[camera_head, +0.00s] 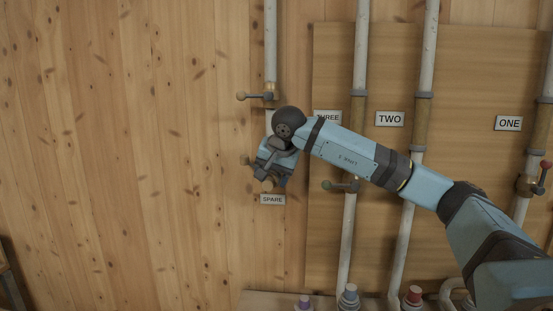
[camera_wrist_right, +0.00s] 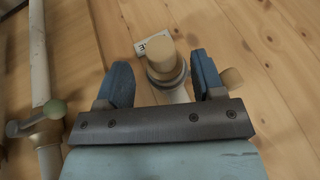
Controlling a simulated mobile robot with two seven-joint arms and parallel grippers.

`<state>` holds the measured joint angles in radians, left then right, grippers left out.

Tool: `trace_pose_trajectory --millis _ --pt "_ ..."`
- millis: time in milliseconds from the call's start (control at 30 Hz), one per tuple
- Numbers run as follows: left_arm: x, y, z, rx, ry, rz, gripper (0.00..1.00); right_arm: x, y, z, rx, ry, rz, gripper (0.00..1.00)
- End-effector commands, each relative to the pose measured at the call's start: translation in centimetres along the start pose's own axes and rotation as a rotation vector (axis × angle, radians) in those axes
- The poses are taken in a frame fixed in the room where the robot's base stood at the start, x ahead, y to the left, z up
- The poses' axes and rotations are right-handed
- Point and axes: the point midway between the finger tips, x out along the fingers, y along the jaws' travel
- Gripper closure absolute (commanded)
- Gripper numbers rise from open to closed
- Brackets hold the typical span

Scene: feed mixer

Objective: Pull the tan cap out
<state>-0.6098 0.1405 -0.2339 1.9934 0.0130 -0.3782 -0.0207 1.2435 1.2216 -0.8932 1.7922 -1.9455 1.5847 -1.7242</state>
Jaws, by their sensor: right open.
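The tan cap (camera_wrist_right: 160,54) is a short round plug in the grey collar at the end of the spare pipe. In the head view the cap (camera_head: 268,185) shows small at the lower edge of my right gripper (camera_head: 271,172), just above the SPARE label. In the right wrist view my right gripper (camera_wrist_right: 162,75) has its two blue fingers apart, one on each side of the cap and collar. Gaps show between the fingers and the cap, so it is not held. My left gripper is out of view.
The SPARE label (camera_head: 272,199) is on the plank wall below the cap. A lever valve (camera_head: 262,96) sits on the pipe above. Other pipes labelled TWO (camera_head: 390,119) and ONE (camera_head: 508,123) stand to the right. The wall at left is clear.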

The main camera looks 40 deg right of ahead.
Motion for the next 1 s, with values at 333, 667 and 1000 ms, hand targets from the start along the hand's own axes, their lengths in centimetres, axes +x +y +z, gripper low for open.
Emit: trace_pose_trajectory --millis 333,667,1000 --pt "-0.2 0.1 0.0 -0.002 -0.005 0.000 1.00 3.0 0.0 0.1 -0.001 -0.001 0.001 0.38" --pt "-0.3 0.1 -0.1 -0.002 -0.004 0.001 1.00 3.1 0.0 0.1 -0.001 -0.001 0.000 0.54" --pt "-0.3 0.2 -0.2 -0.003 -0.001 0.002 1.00 3.1 0.0 0.1 -0.001 -0.001 0.000 0.96"
